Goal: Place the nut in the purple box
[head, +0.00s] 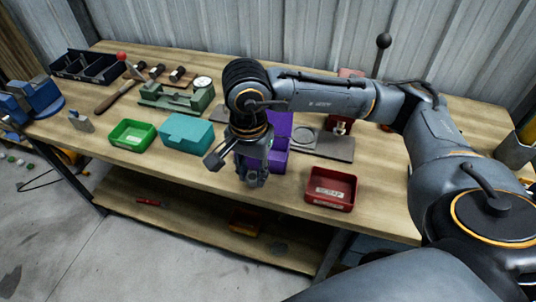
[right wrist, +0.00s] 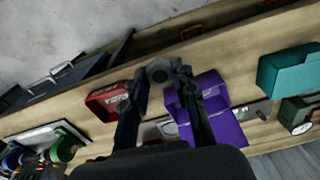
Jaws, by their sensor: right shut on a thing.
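My right gripper (head: 252,172) points down in front of the purple box (head: 281,126), over the front part of the workbench. It is shut on a grey nut, which shows between the fingertips in the right wrist view (right wrist: 160,74). The nut is above the bench and outside the box. The purple box also shows in the right wrist view (right wrist: 228,128), just right of the fingers. In the head view, my arm and gripper hide part of the box. My left gripper is not in view.
A teal box (head: 187,132) and a green bin (head: 133,134) stand left of the gripper. A red scrap bin (head: 331,189) stands to the right, near the front edge. A grey plate (head: 330,146) lies behind it. A green dial gauge fixture (head: 177,96) stands farther back.

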